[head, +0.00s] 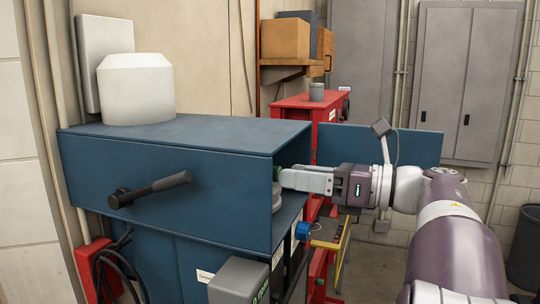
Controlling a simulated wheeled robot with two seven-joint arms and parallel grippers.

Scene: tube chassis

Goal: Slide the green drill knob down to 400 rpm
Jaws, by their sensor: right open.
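A small patch of green (276,173), which looks like the drill knob, shows at the open right end of the blue housing (165,185). Most of it is hidden by the housing edge and my fingers. My right gripper (284,180) reaches in from the right, level, with its fingertips at the green part. It is open; I cannot tell whether the fingers touch the knob. A grey round part (277,198) sits just below the fingertips. No rpm scale is readable. My left gripper is not in view.
A black handle (150,189) sticks out from the housing's front. A blue knob (302,231) and a grey box (238,280) are below the opening. A blue panel (375,143) stands behind my right gripper. A white cylinder (136,88) stands on top of the housing.

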